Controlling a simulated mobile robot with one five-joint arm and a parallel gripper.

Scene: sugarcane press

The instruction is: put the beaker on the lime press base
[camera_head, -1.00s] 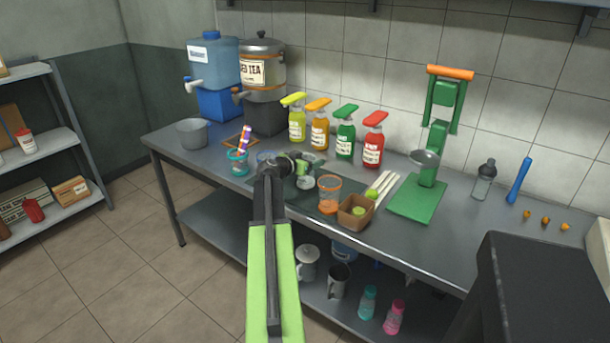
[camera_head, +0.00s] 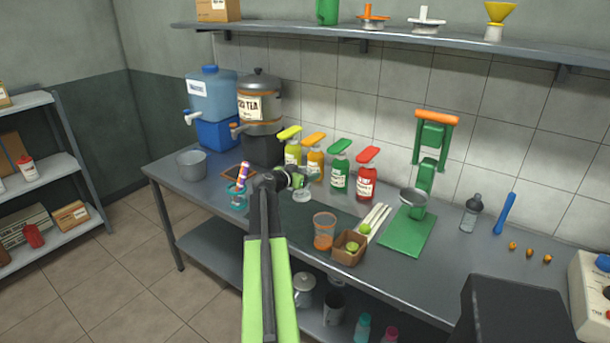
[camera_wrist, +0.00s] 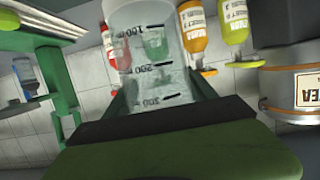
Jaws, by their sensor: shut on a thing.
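My gripper (camera_head: 296,181) is shut on the clear beaker (camera_head: 302,196), which hangs above the counter in front of the bottles. In the wrist view the beaker (camera_wrist: 150,50) fills the top middle between my fingers (camera_wrist: 160,98), its graduation marks upside down in the picture. The lime press (camera_head: 428,150) is a green stand with an orange handle and a metal cup, to the right of my gripper. Its flat green base (camera_head: 407,236) lies on the counter and looks bare in front of the cup. Part of the press also seems to show at the left in the wrist view.
Pump bottles (camera_head: 340,172) line the back. A small bottle (camera_head: 470,214) and blue tool stand right of the press. A shelf hangs above.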

